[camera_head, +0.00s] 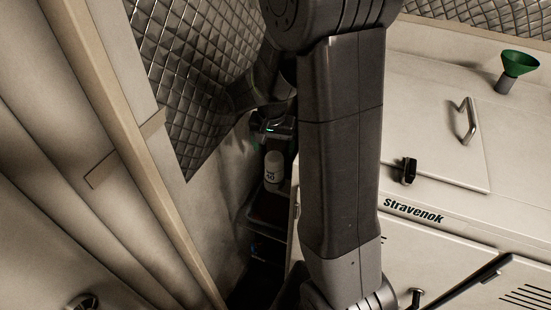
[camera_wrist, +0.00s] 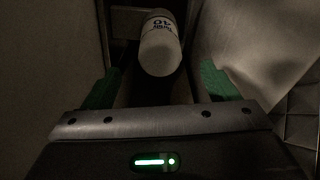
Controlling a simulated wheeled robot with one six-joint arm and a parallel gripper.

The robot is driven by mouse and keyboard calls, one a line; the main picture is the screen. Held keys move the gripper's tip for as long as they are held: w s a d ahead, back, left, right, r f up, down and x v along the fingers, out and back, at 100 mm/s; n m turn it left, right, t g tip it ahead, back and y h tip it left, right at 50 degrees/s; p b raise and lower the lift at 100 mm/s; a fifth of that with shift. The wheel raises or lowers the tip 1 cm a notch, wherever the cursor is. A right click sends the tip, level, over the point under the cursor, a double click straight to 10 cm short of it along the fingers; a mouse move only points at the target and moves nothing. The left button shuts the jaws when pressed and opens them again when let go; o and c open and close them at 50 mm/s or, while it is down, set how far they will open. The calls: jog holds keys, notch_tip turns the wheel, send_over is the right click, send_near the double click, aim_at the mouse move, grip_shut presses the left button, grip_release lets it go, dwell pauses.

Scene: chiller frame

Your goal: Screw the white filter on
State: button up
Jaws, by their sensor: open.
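The white filter (camera_head: 273,170) is a white cylinder with dark lettering that ends in "40". In the head view it stands upright on a dark surface in the narrow gap, below my gripper (camera_head: 272,136). In the wrist view the filter (camera_wrist: 160,45) shows at the top centre, ahead of and between the green-padded fingers of my gripper (camera_wrist: 162,85). The fingers are spread wide and nothing is between their pads. I cannot tell how far the filter is from the fingertips. The mount for the filter cannot be made out.
The white Stravenok cabinet (camera_head: 450,216) stands right of the gap, with a handle (camera_head: 465,120), a black latch (camera_head: 405,171) and a green funnel (camera_head: 520,64) on top. A quilted metallic wall (camera_head: 195,75) and pale panel bound the left. My arm hides part of the cabinet.

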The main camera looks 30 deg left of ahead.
aim_at(274, 165)
jog(key=f, duration=0.6)
jog(key=w+f, duration=0.1)
jog(key=f, duration=0.2)
jog(key=shift+w+a+f, duration=0.1)
jog(key=shift+a+f, duration=0.05)
jog(key=c, duration=1.2)
jog(key=o, duration=1.1)
jog(key=shift+c, duration=0.2)
jog(key=n, duration=0.4)
jog(key=shift+n+y+p, duration=0.3)
jog(key=shift+n+p, duration=0.1)
jog(key=n, duration=0.4)
jog(key=shift+a+g, duration=0.1)
jog(key=shift+g, duration=0.3)
